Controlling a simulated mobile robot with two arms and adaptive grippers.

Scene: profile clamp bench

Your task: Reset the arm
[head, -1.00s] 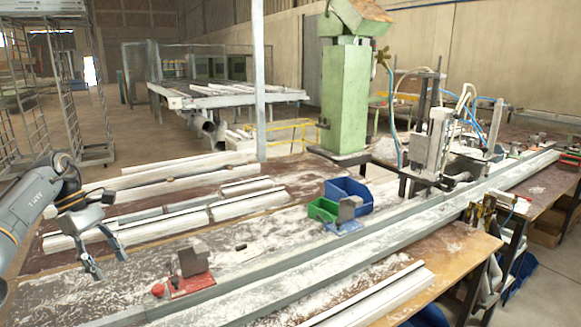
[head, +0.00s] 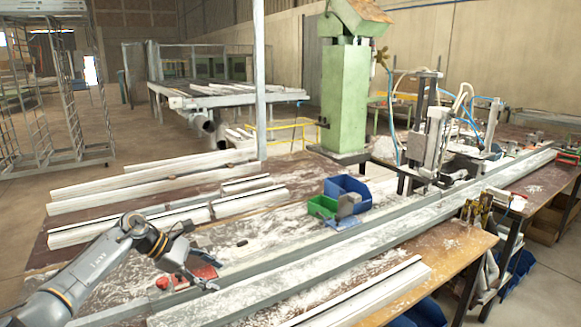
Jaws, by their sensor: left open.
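My left arm reaches in from the lower left of the head view. Its gripper (head: 212,275) is open above the bench, over the red clamp (head: 205,271) near the long rail. The arm and gripper hide much of the clamp and its grey block. I cannot tell whether the fingers touch the clamp. Nothing is seen held between the fingers. My right gripper is not in view.
A long grey rail (head: 400,222) crosses the bench. White profiles (head: 150,180) lie at the back left. A green bin (head: 322,207) and a blue bin (head: 348,189) stand mid-bench. A green column (head: 343,100) rises behind them. Another profile (head: 365,290) lies in front.

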